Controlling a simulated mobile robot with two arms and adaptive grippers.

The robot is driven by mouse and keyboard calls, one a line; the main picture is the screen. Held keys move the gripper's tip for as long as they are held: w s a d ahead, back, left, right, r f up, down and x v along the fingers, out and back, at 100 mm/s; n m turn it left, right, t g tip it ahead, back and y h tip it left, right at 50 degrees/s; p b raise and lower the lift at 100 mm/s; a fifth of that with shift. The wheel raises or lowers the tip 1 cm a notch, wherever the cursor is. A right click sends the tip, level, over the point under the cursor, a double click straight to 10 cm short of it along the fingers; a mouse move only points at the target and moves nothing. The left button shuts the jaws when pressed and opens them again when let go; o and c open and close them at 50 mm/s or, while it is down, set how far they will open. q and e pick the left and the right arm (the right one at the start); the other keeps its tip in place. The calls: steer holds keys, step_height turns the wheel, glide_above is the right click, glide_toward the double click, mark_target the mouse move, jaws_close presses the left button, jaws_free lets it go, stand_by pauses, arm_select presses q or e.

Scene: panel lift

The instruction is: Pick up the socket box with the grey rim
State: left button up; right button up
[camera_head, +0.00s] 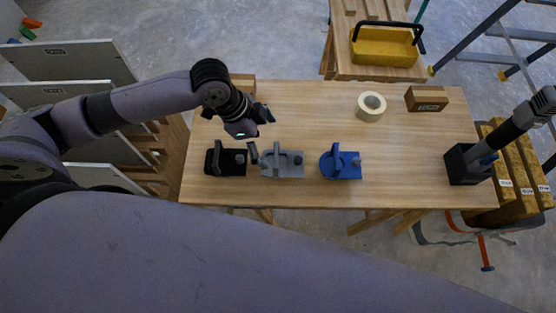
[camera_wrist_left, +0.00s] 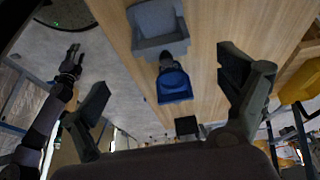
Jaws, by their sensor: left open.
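Three similar fittings stand in a row on the wooden table: a black one (camera_head: 227,165), a grey one (camera_head: 285,164) and a blue one (camera_head: 345,166). Each has a flat base with an upright part. The grey one matches the grey-rim socket box, though its rim is hard to make out. My left gripper (camera_head: 250,124) is open and empty, above the table behind the black and grey fittings. In the left wrist view its fingers (camera_wrist_left: 165,98) are wide apart, with the grey fitting (camera_wrist_left: 158,30) and blue fitting (camera_wrist_left: 174,86) beyond. My right gripper (camera_wrist_left: 73,60) shows small there, its jaws unclear.
A yellow toolbox (camera_head: 383,46) sits on another bench. The table's middle right is clear.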

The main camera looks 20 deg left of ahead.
mark_target(277, 154)
arm_select(q)
steer(key=x, duration=0.4)
steer(key=shift+w, duration=0.25)
steer(key=x, duration=0.3)
steer(key=shift+f+p, duration=0.2)
steer(key=shift+p, duration=0.2)
steer(key=p+x, duration=0.1)
steer(key=x, duration=0.3)
steer(key=shift+s+f, duration=0.15)
steer(key=shift+f, duration=0.35)
arm_select(e)
steer(key=shift+w+d+r, duration=0.15)
steer(key=shift+w+r, duration=0.1)
steer(key=shift+r, duration=0.35)
steer(key=shift+w+d+r, duration=0.1)
steer(key=shift+w+r, duration=0.1)
steer(key=shift+r, duration=0.35)
steer(key=shift+w, duration=0.1)
arm_select(q)
steer(key=c, duration=1.6)
steer(key=shift+o, duration=0.2)
arm_select(e)
steer(key=shift+w+a, duration=0.15)
steer(key=shift+w, duration=0.15)
